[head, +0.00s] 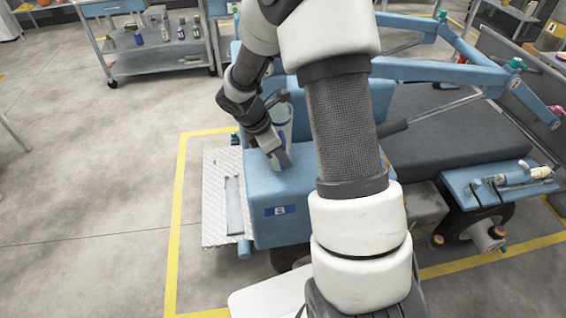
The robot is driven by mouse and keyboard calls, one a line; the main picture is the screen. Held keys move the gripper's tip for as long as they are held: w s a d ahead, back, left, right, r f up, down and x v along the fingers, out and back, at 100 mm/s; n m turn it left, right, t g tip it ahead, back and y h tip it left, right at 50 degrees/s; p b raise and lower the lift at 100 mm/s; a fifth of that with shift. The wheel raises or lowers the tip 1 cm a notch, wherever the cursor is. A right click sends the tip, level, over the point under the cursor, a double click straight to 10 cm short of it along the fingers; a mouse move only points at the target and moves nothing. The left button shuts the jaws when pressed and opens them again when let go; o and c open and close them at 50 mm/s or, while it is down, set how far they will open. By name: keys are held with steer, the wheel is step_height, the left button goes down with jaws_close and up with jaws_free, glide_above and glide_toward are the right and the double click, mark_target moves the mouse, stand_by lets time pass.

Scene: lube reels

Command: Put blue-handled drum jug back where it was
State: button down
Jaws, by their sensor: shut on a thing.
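My gripper (281,157) is low over the top of a blue cabinet marked B (270,184), in the middle of the head view. It is shut on what looks like the drum jug (284,112), a clear greyish vessel with some blue beside the jaws. My wrist and jaws cover part of the jug, so its handle does not show clearly. I cannot tell whether the jug touches the cabinet top or hangs just above it.
A silver tread plate (216,200) adjoins the cabinet's left side. Blue lift arms (440,70) and a dark platform (440,125) lie to the right. A trolley with bottles (160,60) stands at the back left. The floor left of the yellow line is clear.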

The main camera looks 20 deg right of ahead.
steer(key=shift+f, duration=1.1)
steer(key=shift+f, duration=0.2)
steer(key=c, duration=1.8)
jaws_free()
steer(key=shift+o, duration=0.2)
